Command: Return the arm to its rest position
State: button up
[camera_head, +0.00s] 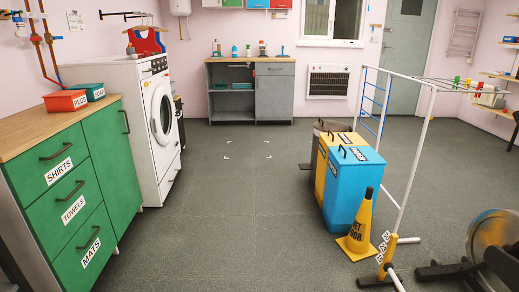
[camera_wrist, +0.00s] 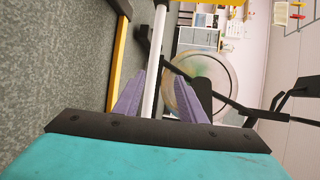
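My gripper (camera_wrist: 154,72) shows in the wrist view, with two purple fingers on a black bar above my teal wrist housing. The fingers are apart, and no held object can be made out between them. A white pole (camera_wrist: 155,55) shows in the gap between the fingers; I cannot tell how far beyond them it is. My arm and gripper do not show in the head view.
A white rack frame (camera_head: 412,160), a yellow wet-floor cone (camera_head: 357,228) and blue and yellow bins (camera_head: 350,185) stand at right. A round wheel (camera_head: 493,235) is at lower right. Green drawers (camera_head: 75,190) and a white washer (camera_head: 130,110) line the left. The middle floor is clear.

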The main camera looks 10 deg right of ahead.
jog(key=w+a+r+n+t+y+p, duration=0.35)
jog(key=a+r+p, duration=0.4)
jog(key=a, duration=0.25)
jog(key=w+a+r+n+t+y+p, duration=0.2)
jog(key=w+a+r+n+p, duration=0.2)
jog(key=a+r+p, duration=0.5)
jog(key=s+a+n+g+y+p, duration=0.3)
jog(key=a+n+y+p, duration=0.6)
jog(key=a, duration=1)
jog(key=s+a+n+g+y+p, duration=0.2)
jog(key=s+a+n+g, duration=0.45)
jog(key=s, duration=0.85)
jog(key=s+d+r+n+g+h, duration=0.1)
jog(key=s+n+g, duration=0.6)
jog(key=s, duration=1.4)
notch_tip(320, 180, up, 2)
jog(key=shift+s+r+n+g+h+p, duration=0.1)
jog(key=shift+s+n+g+h+p, duration=0.3)
jog(key=shift+n, duration=0.8)
